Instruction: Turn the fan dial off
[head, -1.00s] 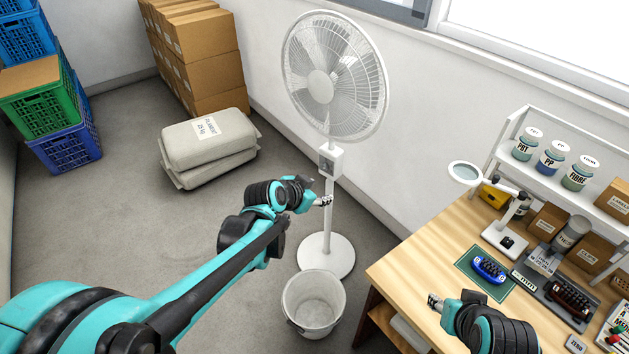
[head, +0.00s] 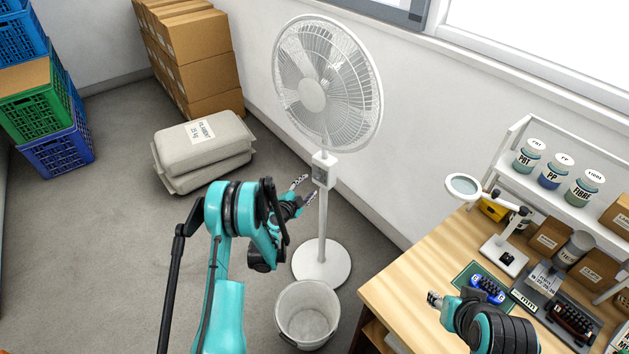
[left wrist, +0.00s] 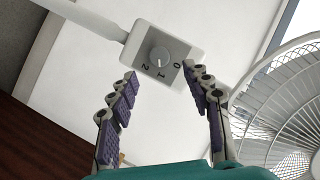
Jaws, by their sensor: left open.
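The white standing fan (head: 327,80) has a small control box (head: 324,170) on its pole. In the left wrist view, the box carries a round grey fan dial (left wrist: 160,57) with the marks 0, 1 and 2. The dial's pale pointer line appears to face the 1. My left gripper (head: 306,188) is open and empty, just in front of and below the box. In the left wrist view its fingers (left wrist: 161,77) spread on either side of the dial, apart from it. My right gripper (head: 435,299) is over the workbench; its finger opening is too small to judge.
A white bucket (head: 307,317) stands on the floor in front of the fan base (head: 322,262). The wooden workbench (head: 405,285) with a magnifier lamp (head: 463,187) is at right. Filament sacks (head: 203,160) and cartons (head: 200,70) stand at left behind.

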